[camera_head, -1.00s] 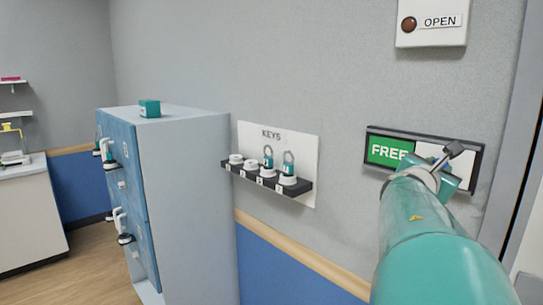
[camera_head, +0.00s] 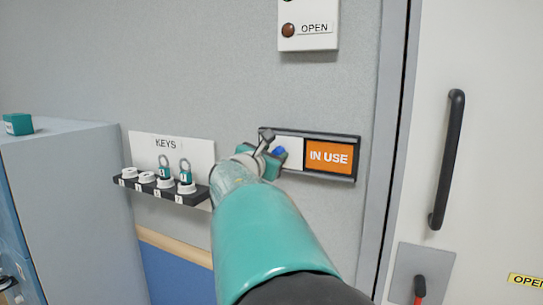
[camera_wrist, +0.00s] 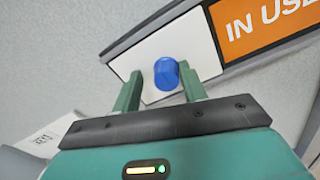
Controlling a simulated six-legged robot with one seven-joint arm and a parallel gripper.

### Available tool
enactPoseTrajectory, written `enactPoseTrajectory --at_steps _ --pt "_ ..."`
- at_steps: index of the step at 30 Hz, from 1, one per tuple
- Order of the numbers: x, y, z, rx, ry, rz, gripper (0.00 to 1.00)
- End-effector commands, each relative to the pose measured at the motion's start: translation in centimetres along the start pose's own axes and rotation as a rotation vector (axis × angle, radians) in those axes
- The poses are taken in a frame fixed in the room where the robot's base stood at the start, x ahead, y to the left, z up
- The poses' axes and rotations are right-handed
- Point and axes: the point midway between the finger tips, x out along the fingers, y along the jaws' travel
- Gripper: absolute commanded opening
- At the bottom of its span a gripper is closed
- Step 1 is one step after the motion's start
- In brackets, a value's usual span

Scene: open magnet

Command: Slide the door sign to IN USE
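The door sign (camera_head: 345,138) is a dark frame on the grey wall, right of the middle in the head view. Its orange IN USE panel (camera_head: 329,157) shows at the right, also in the wrist view (camera_wrist: 258,25). The white slider plate (camera_head: 290,146) covers the left part and bears a blue knob (camera_wrist: 166,74). My gripper (camera_head: 271,152) is at the sign's left end. In the wrist view my gripper (camera_wrist: 160,78) is open, one finger on each side of the knob. A gap shows at the left finger; contact at the right finger is unclear.
A key shelf (camera_head: 160,189) with padlocks is on the wall to the left, beside a grey cabinet (camera_head: 80,190). An OPEN box (camera_head: 308,28) is above the sign. A door with a black handle (camera_head: 447,160) stands to the right.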

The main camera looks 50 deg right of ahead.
Motion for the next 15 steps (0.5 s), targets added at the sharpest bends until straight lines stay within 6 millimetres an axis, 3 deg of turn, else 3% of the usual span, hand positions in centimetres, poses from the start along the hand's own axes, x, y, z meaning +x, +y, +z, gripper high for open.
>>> enactPoseTrajectory --at_steps 10,15 --pt "-0.2 -0.1 -0.2 0.000 0.003 -0.003 0.47" --pt "-2.0 -0.1 -0.1 0.001 0.002 -0.002 0.47"
